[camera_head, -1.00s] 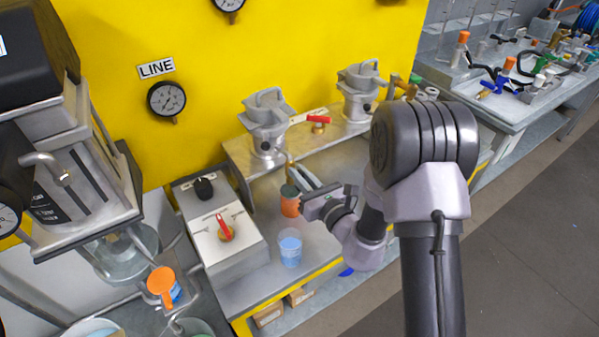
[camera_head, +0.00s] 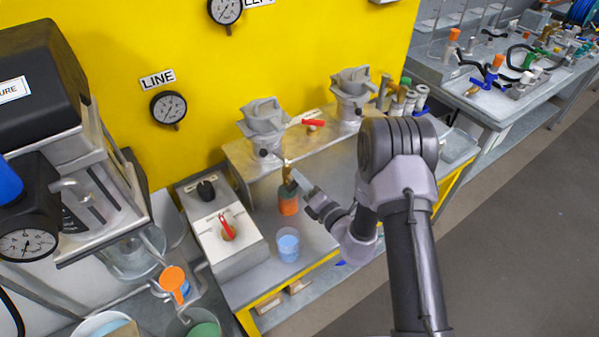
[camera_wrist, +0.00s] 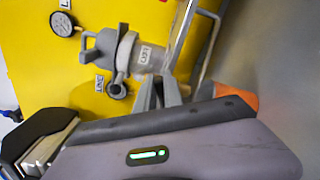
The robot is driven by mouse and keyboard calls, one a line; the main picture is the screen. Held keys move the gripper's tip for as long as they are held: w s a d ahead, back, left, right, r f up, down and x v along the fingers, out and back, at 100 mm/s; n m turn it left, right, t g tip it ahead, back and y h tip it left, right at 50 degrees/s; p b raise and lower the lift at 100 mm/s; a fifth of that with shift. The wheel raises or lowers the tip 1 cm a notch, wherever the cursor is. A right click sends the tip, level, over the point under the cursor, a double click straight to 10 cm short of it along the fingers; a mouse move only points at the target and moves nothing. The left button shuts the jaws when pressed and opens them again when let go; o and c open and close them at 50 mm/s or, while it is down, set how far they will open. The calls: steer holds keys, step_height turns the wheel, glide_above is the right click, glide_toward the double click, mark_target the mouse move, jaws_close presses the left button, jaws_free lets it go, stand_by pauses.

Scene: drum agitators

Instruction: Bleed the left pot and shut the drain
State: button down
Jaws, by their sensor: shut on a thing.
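The left pot (camera_head: 264,127), grey with a lid handle, stands on the raised shelf; a labelled grey pot (camera_wrist: 125,55) also shows in the wrist view. A small brass fitting (camera_head: 287,170) is below and in front of it, above an orange-and-green vessel (camera_head: 288,204). My gripper (camera_head: 293,182) is at the brass fitting, its fingers close together and shut on it. The exact contact is too small to make out. In the wrist view, the finger tips (camera_wrist: 160,95) show near the pot's lower right, and what lies between them is hidden.
A red-handled valve (camera_head: 313,123) sits between the left pot and the right pot (camera_head: 351,95). A blue cup (camera_head: 288,245) stands in front of the orange vessel. A control box (camera_head: 222,228) with a red knob is at left. The LINE gauge (camera_head: 168,107) hangs on the yellow wall.

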steer(key=m+p, duration=0.1)
steer(key=m, duration=0.2)
steer(key=m+p, duration=0.1)
steer(key=m, duration=0.1)
steer(key=shift+d+f+m+p, duration=0.1)
steer(key=shift+f+m+p, duration=0.25)
steer(key=shift+f+m, duration=0.05)
stand_by(0.4)
steer(key=c, duration=1.5)
jaws_free()
steer(key=shift+o, duration=0.2)
steer(key=shift+d, duration=0.1)
steer(key=p+v, duration=0.1)
steer(key=v, duration=1.6)
steer(key=shift+s+d, duration=0.1)
